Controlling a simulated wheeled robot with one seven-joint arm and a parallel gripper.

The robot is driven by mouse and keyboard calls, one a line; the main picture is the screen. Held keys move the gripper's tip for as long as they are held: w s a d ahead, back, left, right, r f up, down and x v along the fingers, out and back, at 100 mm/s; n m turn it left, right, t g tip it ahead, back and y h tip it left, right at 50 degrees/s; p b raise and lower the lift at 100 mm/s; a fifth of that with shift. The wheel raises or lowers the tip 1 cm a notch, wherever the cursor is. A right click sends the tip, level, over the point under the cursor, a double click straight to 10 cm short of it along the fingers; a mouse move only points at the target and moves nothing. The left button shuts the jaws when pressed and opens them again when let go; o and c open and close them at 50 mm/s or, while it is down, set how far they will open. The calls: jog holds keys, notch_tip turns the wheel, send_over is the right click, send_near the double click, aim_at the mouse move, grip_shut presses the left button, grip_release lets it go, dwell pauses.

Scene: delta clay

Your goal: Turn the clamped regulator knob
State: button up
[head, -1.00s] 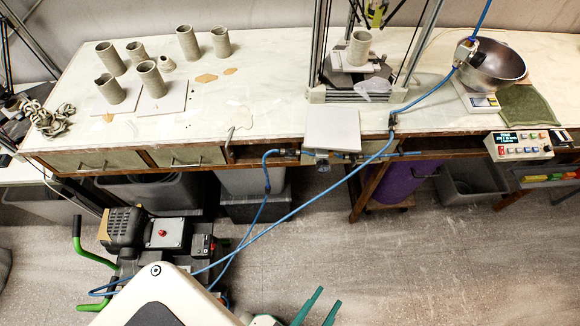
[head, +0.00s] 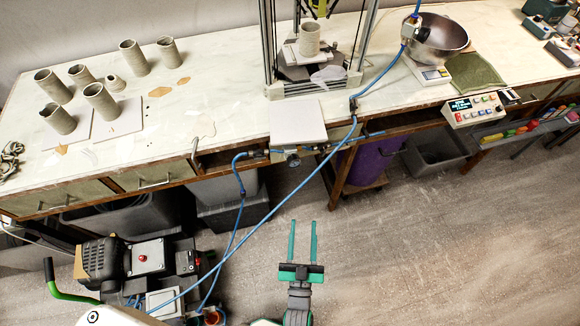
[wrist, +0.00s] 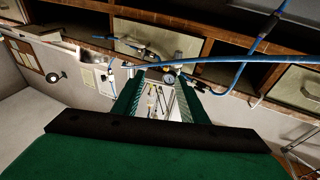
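The regulator assembly (head: 293,158) is at the bench's front edge, under a pale square board (head: 298,122), with blue hoses attached. It is small, and I cannot clearly make out its knob or clamp. In the wrist view a round gauge (wrist: 169,79) shows beyond my fingertips, beside a blue hose. My gripper (head: 303,224) has two green fingers, spread apart with nothing between them. It is over the floor in front of the bench, below the regulator in the picture and apart from it. The fingers also show in the wrist view (wrist: 160,76).
A blue hose (head: 258,228) runs diagonally from the bench to the black compressor (head: 140,262) at lower left. Clay cylinders (head: 101,100) stand on the bench (head: 215,100). A control box (head: 474,108) is on its right front edge. Floor right of my gripper is clear.

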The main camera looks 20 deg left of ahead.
jog(key=w+a+r+n+y, duration=0.1)
jog(key=w+a+y, duration=0.1)
jog(key=w+a, duration=0.3)
jog(key=w+a+r+y, duration=0.2)
jog(key=w+a, duration=0.3)
jog(key=w, duration=0.8)
jog(key=shift+r+n+t, duration=0.15)
jog(key=shift+n+t, duration=0.25)
jog(key=shift+a, duration=0.1)
jog(key=shift+s, duration=0.1)
grip_shut()
